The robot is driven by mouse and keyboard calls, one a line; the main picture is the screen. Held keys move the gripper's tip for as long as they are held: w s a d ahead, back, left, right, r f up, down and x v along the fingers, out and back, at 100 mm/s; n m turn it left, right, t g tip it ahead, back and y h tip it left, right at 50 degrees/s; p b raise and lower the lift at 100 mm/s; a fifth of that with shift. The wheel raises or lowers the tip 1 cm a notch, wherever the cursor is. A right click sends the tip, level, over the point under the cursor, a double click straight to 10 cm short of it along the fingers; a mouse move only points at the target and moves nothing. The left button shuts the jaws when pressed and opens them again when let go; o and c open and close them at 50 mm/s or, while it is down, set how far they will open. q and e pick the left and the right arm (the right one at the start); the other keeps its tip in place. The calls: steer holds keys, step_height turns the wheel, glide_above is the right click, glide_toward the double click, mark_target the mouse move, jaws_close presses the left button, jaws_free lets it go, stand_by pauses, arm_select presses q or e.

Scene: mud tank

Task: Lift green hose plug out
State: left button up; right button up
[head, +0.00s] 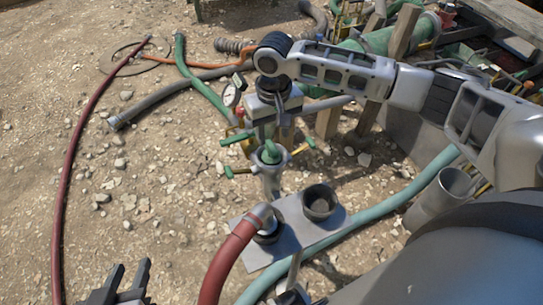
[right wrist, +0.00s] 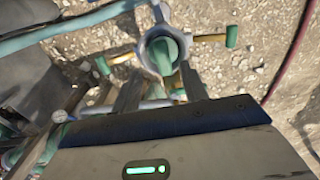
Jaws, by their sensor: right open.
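The green hose plug (head: 271,153) sits in the ring-shaped mouth of an upright grey socket (head: 271,178). Levers with green grips stick out from the socket on both sides. In the right wrist view the plug (right wrist: 163,53) shows inside the grey ring, with its lower part hidden in it. My right gripper (head: 272,133) points down just above the plug. Its two fingers (right wrist: 160,88) are apart and empty; I cannot tell whether they touch the plug. My left gripper (head: 128,282) is at the bottom left, fingers apart and empty, far from the plug.
A grey plate (head: 334,228) carries an empty dark cup (head: 319,202) and a red hose (head: 232,256) with a grey elbow. A gauge (head: 230,96) stands behind the socket. Pipes and wooden posts crowd the right. Gravel ground at left is mostly clear, crossed by hoses.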

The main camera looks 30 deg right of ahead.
mark_target(271, 146)
steer(key=f, duration=0.2)
steer(key=f+b, duration=0.1)
steer(key=f, duration=0.1)
steer(key=shift+s+a, duration=0.1)
steer(key=shift+a, duration=0.15)
steer(key=shift+f, duration=0.5)
arm_select(q)
steer(key=shift+f, duration=0.35)
arm_select(e)
jaws_close()
step_height(271, 146, up, 9)
steer(key=shift+r+p, duration=0.15)
steer(key=shift+p, duration=0.85)
arm_select(q)
steer(key=shift+w+r, duration=0.15)
steer(key=shift+r, duration=0.25)
arm_select(e)
steer(key=shift+r, duration=0.4)
